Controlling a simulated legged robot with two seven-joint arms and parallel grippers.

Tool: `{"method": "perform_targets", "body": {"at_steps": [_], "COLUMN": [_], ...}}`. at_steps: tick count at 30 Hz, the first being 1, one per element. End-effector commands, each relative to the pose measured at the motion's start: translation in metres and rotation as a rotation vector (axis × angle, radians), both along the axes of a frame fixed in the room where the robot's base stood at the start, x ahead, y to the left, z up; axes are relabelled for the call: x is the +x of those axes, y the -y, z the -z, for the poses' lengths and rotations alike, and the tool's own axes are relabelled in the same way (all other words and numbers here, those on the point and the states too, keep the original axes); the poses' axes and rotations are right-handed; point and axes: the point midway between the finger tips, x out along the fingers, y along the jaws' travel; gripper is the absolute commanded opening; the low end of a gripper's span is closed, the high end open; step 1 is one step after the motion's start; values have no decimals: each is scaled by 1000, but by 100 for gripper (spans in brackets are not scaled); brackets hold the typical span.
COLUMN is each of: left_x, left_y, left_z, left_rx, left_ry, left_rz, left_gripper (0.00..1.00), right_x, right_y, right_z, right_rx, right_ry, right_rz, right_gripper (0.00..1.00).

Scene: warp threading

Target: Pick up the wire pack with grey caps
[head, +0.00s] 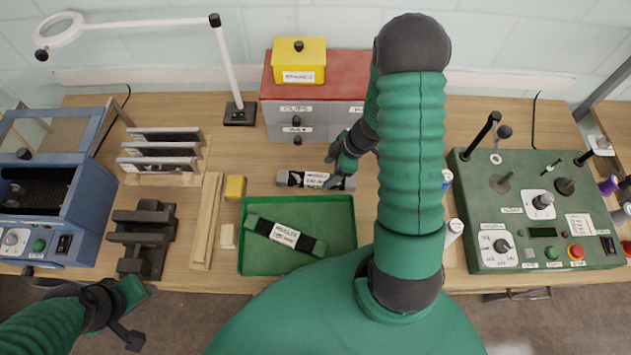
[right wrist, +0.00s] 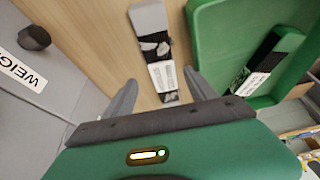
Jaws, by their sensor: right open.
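The wire pack with grey caps (head: 315,180) lies on the table just behind the green tray (head: 247,262). It has a black body, a white label and grey ends. In the right wrist view the pack (right wrist: 153,45) lies between the fingers and runs away from the palm. My right gripper (right wrist: 160,95) is open, with a finger on each side of the pack's near part and not closed on it. In the head view the right gripper (head: 342,160) is above and beside the pack's right part. My left gripper (head: 130,315) is at the lower left, away from the pack; its jaws are unclear.
A pack with green caps (head: 286,236) lies in the green tray. A drawer cabinet (head: 285,115) with a yellow box (head: 299,62) stands behind the grey-capped pack. A yellow block (head: 235,188) is at left. A green control box (head: 540,210) stands at right.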

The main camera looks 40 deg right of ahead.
Motion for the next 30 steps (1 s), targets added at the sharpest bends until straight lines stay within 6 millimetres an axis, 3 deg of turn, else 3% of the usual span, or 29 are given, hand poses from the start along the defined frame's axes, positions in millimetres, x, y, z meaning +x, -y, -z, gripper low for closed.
{"method": "perform_targets", "body": {"at_steps": [7,15,30], "left_x": [0,0,0], "left_y": [0,0,0], "left_z": [11,11,11], "left_rx": [0,0,0], "left_ry": [0,0,0], "left_rz": [0,0,0], "left_gripper": [45,45,45], "right_x": [6,9,9], "right_y": [-15,-17,-17], "right_z": [41,47,47], "right_rx": [3,-2,0], "right_ry": [-1,-1,-1], "right_rz": [2,1,1], "right_gripper": [65,65,1]}}
